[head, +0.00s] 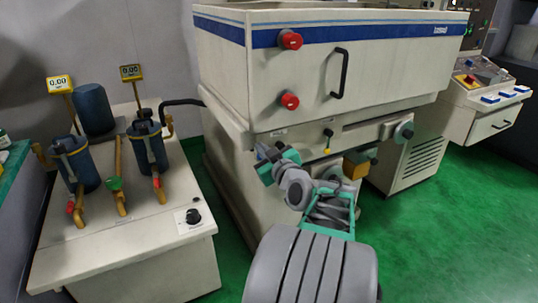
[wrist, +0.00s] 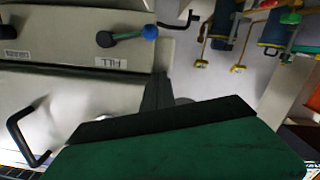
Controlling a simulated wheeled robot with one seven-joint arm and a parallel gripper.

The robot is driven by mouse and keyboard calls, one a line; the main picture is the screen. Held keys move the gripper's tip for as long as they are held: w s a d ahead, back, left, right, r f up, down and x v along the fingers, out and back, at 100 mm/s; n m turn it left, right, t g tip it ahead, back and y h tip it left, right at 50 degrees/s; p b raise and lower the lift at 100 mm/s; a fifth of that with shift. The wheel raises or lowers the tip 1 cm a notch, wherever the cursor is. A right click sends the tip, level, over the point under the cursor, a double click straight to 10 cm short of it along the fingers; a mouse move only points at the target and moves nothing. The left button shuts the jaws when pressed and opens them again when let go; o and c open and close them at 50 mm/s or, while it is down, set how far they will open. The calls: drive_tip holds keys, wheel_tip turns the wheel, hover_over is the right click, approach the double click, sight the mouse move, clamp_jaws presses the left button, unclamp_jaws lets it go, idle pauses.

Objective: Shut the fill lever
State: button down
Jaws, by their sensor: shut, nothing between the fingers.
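The fill lever (wrist: 128,36) shows in the wrist view, which is upside down. It has a black hub, a short green arm and a blue knob, and lies nearly level, beside the FILL label (wrist: 110,62). In the head view my arm's end covers the lever's place on the machine's front. My gripper (head: 264,152) is at the machine's left front, close below the small label there. Its green and black parts fill the lower wrist view. It is shut and empty. I cannot tell whether it touches the lever; in the wrist view a gap shows between them.
The tank above has red knobs (head: 290,40) and a black handle (head: 339,74). A second lever (head: 327,142) is to the right. A bench (head: 150,250) with blue filter canisters (head: 72,163) stands at left. Green floor is open at right.

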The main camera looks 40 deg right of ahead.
drive_tip(key=w+f, duration=0.1)
drive_tip(key=d+f, duration=0.1)
drive_tip(key=w+d+f, duration=0.1)
drive_tip(key=f, duration=0.1)
drive_tip(key=shift+w+d, duration=0.1)
drive_tip(key=shift+w, duration=0.2)
